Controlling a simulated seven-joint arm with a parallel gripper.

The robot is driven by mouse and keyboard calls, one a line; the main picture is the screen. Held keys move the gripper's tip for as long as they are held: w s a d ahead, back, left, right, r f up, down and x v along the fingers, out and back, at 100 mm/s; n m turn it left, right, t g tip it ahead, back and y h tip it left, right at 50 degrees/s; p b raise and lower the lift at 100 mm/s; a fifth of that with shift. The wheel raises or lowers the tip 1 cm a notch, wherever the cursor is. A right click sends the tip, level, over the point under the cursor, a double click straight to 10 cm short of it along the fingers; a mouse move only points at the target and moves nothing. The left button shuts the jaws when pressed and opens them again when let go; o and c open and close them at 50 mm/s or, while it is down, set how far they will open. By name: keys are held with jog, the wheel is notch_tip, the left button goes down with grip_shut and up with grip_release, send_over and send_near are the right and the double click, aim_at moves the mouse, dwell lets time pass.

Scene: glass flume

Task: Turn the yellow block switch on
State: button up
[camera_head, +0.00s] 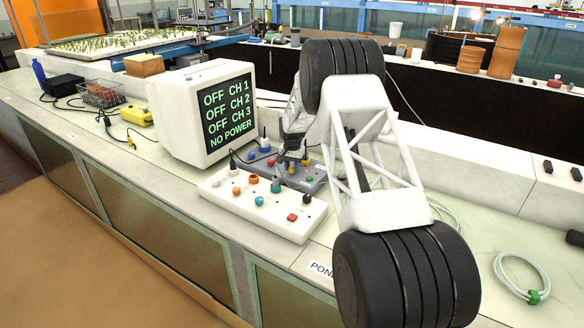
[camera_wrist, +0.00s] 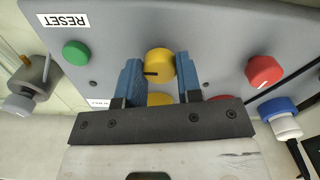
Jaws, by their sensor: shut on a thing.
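A round yellow knob (camera_wrist: 159,62) with a dark pointer line sits on a grey control box (camera_wrist: 215,45). In the wrist view the line lies level and points left. My gripper (camera_wrist: 159,78) has one blue finger on each side of the knob and is shut on it. A second yellow part (camera_wrist: 160,99) shows between the fingers, partly hidden by the gripper body. In the head view my gripper (camera_head: 290,160) reaches down over the grey box (camera_head: 318,186). A yellow block (camera_head: 137,116) with a cable lies left of the monitor; its switch is too small to make out.
The monitor (camera_head: 228,112) reads OFF for CH 1, CH 2, CH 3 and NO POWER. A white control panel (camera_head: 232,204) stands in front of the grey box. A green button (camera_wrist: 76,53), red knob (camera_wrist: 264,71) and blue plug (camera_wrist: 279,109) are near my fingers.

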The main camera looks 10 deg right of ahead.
aim_at(292, 168)
jog(key=o, duration=0.9)
jog(key=shift+o, duration=0.2)
jog(key=shift+r, duration=3.9)
